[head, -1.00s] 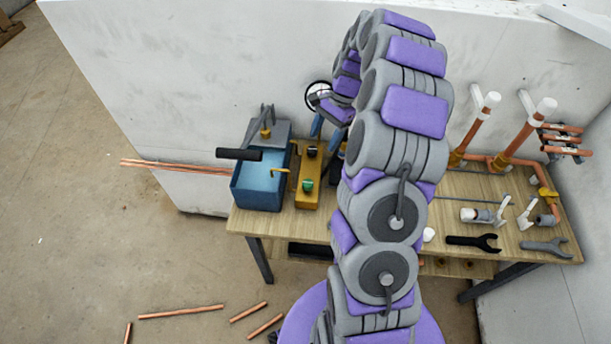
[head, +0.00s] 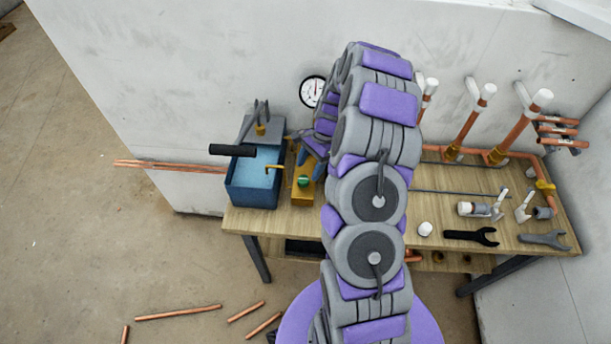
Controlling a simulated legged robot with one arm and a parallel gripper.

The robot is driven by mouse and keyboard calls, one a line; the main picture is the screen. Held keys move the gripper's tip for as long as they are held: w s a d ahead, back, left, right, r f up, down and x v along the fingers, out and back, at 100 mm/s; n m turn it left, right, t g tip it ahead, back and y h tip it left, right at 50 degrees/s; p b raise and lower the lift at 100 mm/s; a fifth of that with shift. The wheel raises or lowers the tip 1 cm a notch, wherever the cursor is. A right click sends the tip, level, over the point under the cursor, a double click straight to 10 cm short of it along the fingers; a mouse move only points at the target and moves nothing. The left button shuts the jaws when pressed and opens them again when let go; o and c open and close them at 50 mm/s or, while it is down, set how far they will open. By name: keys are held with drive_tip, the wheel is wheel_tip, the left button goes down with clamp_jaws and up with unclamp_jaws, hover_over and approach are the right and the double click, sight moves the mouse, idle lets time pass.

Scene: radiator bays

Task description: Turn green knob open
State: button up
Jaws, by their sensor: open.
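The green knob (head: 303,182) sits on top of a yellow-brown block (head: 301,199) on the wooden workbench, just right of the blue water tank. My gripper (head: 306,164) is at the end of my purple and grey arm, low over the back part of the block. I cannot tell whether a finger touches anything there. The back of the block is hidden by my gripper.
The blue tank (head: 254,190) with a black-handled lever (head: 232,150) stands left of the block. A round gauge (head: 312,92) is on the wall behind. Wrenches (head: 470,237), white-handled valves (head: 482,208) and copper pipes (head: 470,122) occupy the bench's right side.

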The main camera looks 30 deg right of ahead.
sight(304, 178)
drive_tip(key=shift+x, duration=2.15)
drive_tip(key=c, duration=1)
drive_tip(key=shift+c, duration=0.2)
